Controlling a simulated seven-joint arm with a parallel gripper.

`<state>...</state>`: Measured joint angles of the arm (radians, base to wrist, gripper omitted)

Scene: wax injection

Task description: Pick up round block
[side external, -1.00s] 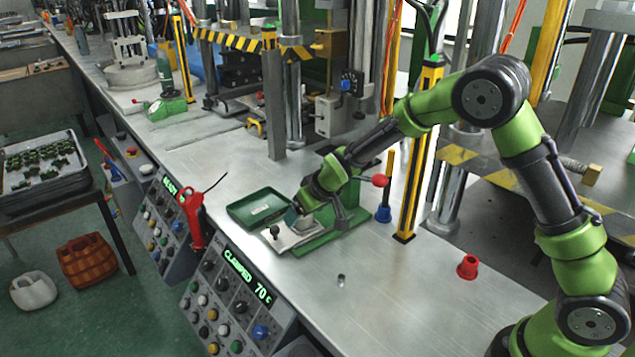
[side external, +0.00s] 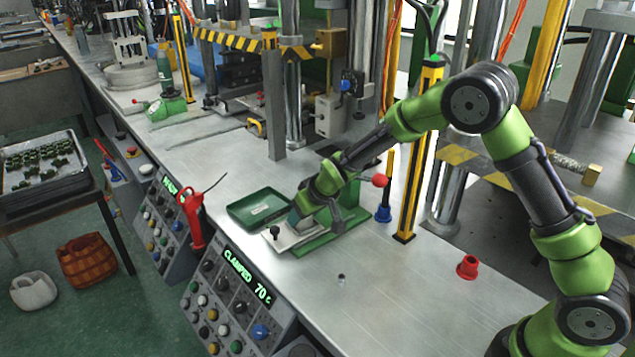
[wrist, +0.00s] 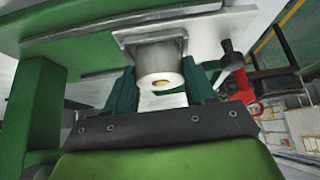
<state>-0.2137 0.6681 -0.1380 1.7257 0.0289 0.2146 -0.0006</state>
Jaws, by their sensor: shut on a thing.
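In the side external view my gripper (side external: 297,221) is low over the metal plate (side external: 288,240) of the green fixture (side external: 325,238). The block is hidden there by the gripper.
A green tray (side external: 238,217) lies just left of the fixture. A black knob (side external: 275,231) stands on the plate. A red-tipped lever (side external: 379,180) rises behind the arm. A red cup (side external: 468,266) stands at right. The bench in front is mostly clear.

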